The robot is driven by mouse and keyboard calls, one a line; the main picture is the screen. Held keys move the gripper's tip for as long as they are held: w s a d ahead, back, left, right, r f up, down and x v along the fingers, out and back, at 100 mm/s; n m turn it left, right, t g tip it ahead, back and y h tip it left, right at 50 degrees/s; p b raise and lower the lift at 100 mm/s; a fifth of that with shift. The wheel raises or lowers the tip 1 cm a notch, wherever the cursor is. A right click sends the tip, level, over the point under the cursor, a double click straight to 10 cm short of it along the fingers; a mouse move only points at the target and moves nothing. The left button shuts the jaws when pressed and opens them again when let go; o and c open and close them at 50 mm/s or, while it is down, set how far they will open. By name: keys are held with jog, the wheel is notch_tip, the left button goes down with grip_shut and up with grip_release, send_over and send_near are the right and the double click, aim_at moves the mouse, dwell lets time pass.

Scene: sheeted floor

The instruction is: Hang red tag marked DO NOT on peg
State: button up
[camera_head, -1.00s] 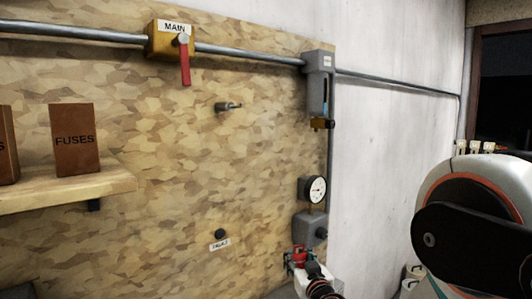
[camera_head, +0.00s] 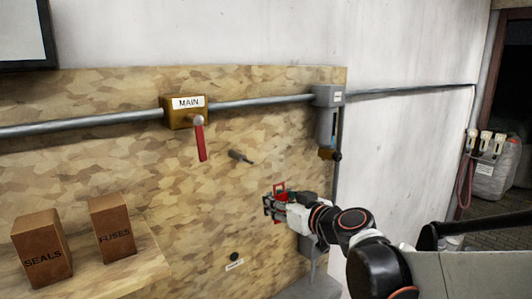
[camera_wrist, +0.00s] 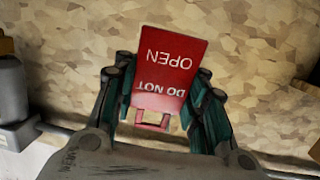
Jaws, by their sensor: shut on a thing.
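The red tag (camera_wrist: 168,62) reads DO NOT OPEN, upside down in the wrist view, with a paler loop (camera_wrist: 153,120) at its lower end. My gripper (camera_wrist: 160,97) is shut on the tag, its green-grey fingers on either side. In the head view my gripper (camera_head: 272,206) is in front of the board, with a red part of the tag (camera_head: 279,187) showing above the fingers. The grey peg (camera_head: 241,156) sticks out of the board, bare, above and left of my gripper. I cannot make out the peg in the wrist view.
A MAIN switch box (camera_head: 184,112) with a red lever (camera_head: 201,141) is up left of the peg. A conduit (camera_head: 262,104) runs along the board's top to a grey box (camera_head: 328,96).

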notch_tip(320, 180, up, 7)
jog(key=s+a+n+y+p, duration=0.1)
jog(key=s+a+p, duration=0.1)
jog(key=s+p, duration=0.15)
jog(key=b+x, duration=0.2)
jog(key=x, duration=0.8)
jog(key=shift+w+f+g+b, duration=0.2)
jog(key=shift+g+b, duration=0.2)
dwell(0.5)
jog(key=shift+a, duration=0.1)
dwell(0.5)
jog(key=o, duration=1.4)
jog(key=shift+o, duration=0.2)
